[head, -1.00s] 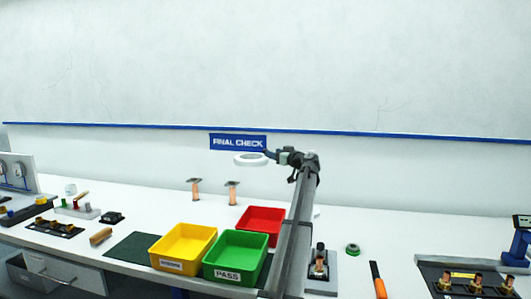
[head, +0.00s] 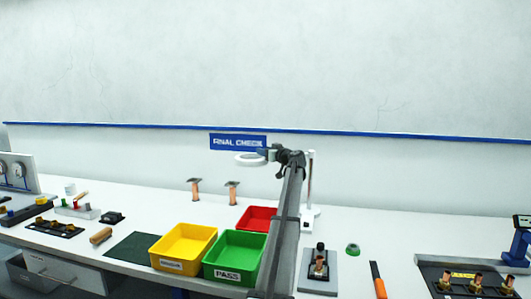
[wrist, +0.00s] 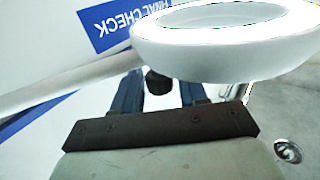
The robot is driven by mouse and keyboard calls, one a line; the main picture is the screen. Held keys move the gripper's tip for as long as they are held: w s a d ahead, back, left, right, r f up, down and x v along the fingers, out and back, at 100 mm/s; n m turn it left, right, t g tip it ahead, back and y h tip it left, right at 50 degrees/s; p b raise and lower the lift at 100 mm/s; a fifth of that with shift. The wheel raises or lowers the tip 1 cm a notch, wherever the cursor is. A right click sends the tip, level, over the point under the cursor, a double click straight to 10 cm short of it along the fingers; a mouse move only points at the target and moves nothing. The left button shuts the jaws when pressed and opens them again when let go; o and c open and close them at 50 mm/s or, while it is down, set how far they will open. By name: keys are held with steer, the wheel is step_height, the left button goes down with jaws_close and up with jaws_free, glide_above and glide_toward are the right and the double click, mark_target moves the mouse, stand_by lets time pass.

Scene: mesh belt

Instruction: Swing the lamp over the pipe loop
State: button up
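The lamp is a white ring head (head: 250,164) in front of the FINAL CHECK sign, with a white upright stand (head: 310,185) to its right. In the wrist view its ring (wrist: 190,60) is large and close, with a white bar running left. My gripper (head: 267,154) is beside the ring's right side. In the wrist view its fingers (wrist: 160,92) are apart, with a small dark knob (wrist: 158,82) in line between them; I see a gap, and contact is unclear. Copper pipework sits on a grey fixture (head: 318,284) right of my arm; its loop shape is too small to make out.
Yellow (head: 183,247), green (head: 235,257) and red (head: 256,218) bins stand left of my arm. Two copper pieces (head: 194,190) stand behind them. A green round item (head: 352,249), an orange-handled tool (head: 378,284) and a dark tray of copper parts (head: 440,275) lie to the right.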

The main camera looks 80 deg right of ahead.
steer(key=shift+r, duration=0.1)
jaws_close()
stand_by(0.3)
